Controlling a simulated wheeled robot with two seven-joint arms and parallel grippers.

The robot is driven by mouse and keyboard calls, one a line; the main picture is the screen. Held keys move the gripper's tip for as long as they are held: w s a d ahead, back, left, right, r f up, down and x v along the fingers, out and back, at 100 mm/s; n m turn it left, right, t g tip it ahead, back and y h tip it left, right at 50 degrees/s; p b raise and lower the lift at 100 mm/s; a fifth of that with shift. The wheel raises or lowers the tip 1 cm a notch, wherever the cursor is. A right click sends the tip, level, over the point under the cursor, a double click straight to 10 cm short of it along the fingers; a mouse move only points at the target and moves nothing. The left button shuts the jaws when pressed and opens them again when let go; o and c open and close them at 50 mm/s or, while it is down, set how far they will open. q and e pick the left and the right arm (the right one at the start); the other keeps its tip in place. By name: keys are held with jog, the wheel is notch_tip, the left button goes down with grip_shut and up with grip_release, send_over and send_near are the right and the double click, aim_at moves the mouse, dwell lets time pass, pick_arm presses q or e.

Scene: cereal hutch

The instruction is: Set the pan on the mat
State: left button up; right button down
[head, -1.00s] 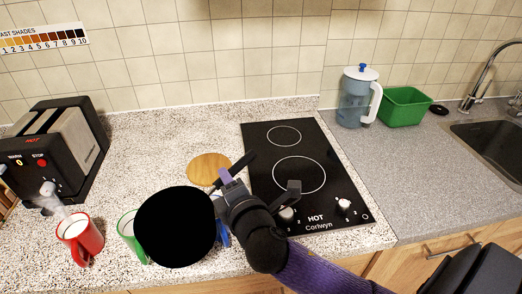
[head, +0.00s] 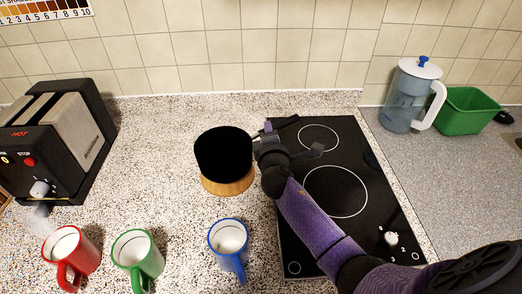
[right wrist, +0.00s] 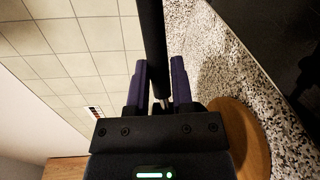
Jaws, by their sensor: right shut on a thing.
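The black pan (head: 223,153) is over the round wooden mat (head: 228,187) in the head view and hides the mat's back part. I cannot tell whether the pan touches the mat or hangs just above it. My right gripper (head: 268,141) is to the right of the pan, by the hob's left edge. In the right wrist view, its fingers (right wrist: 158,88) are shut on the black pan handle (right wrist: 151,38), and part of the mat (right wrist: 246,142) shows at lower right. My left gripper is not in view.
A black hob (head: 340,190) lies under my right arm. Red (head: 74,254), green (head: 137,256) and blue (head: 229,243) mugs stand along the front. A toaster (head: 55,145) is at left, a jug (head: 407,95) and green tub (head: 465,110) at back right. Counter between toaster and mat is clear.

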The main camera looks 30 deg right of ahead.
notch_tip(320, 180, down, 3)
jog(key=shift+f+b, duration=0.1)
jog(key=shift+b, duration=0.4)
jog(key=shift+r, duration=0.2)
jog(key=c, duration=0.9)
grip_release()
jog(key=shift+f, duration=0.2)
jog(key=shift+c, duration=0.2)
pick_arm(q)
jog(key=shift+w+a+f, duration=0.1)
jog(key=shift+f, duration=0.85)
pick_arm(e)
jog(key=o, duration=0.5)
jog(key=shift+r, duration=0.1)
jog(key=shift+c, duration=0.2)
jog(key=shift+r, duration=0.15)
jog(key=p+v, duration=0.2)
jog(key=v, duration=0.9)
jog(key=shift+s+a, duration=0.2)
jog(key=shift+s, duration=0.3)
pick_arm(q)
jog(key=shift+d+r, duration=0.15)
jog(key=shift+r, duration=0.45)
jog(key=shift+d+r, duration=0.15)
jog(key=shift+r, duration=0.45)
